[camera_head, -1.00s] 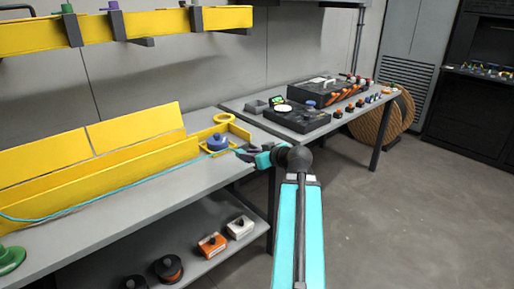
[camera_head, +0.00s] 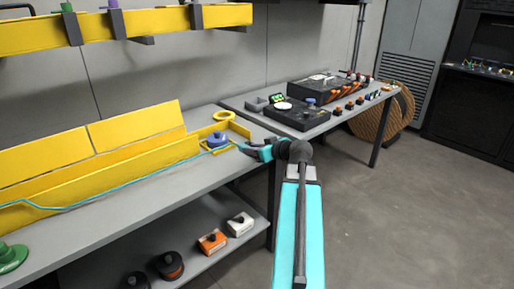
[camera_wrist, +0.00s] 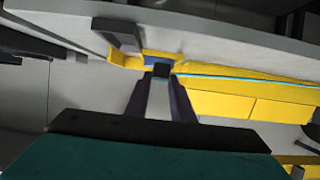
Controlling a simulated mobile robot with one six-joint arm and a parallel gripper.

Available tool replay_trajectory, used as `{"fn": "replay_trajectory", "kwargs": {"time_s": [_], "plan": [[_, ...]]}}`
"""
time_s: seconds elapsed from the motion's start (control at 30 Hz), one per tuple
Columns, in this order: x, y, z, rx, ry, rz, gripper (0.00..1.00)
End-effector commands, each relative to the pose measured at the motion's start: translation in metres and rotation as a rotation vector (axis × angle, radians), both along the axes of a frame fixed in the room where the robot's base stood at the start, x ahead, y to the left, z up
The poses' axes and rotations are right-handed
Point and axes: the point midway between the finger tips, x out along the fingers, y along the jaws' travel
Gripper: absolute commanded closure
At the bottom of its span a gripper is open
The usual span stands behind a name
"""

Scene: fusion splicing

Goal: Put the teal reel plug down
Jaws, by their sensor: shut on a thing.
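My gripper (camera_head: 242,146) is at the right end of the yellow trough (camera_head: 110,178), just right of a blue knobbed piece (camera_head: 218,139). In the wrist view my gripper (camera_wrist: 160,80) is shut on a small dark teal block, the teal reel plug (camera_wrist: 161,70), at its fingertips. The thin teal cable (camera_head: 100,199) runs along the trough toward my gripper; it also shows in the wrist view (camera_wrist: 240,76), leading right from the plug. The plug is too small to make out in the head view. I cannot tell whether it touches a surface below.
A yellow ring (camera_head: 224,116) lies behind the blue piece. A second bench with black cases (camera_head: 297,114) stands to the right. A yellow rail (camera_head: 160,22) hangs above. Orange (camera_head: 212,242) and white (camera_head: 240,223) boxes sit on the lower shelf. A green spool base (camera_head: 10,258) is at far left.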

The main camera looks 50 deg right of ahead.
Motion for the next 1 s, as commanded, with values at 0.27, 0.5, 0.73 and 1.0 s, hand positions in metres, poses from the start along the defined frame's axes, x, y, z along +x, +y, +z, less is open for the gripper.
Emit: {"fn": "replay_trajectory", "kwargs": {"time_s": [0.27,0.5,0.73,1.0], "plan": [[0.008,-0.013,-0.001,0.001,-0.001,0.0,1.0],[0.013,-0.023,-0.002,0.001,-0.001,0.0,1.0],[0.019,-0.032,-0.003,0.001,-0.001,0.0,1.0],[0.026,-0.044,-0.004,0.0,-0.001,0.0,1.0]]}}
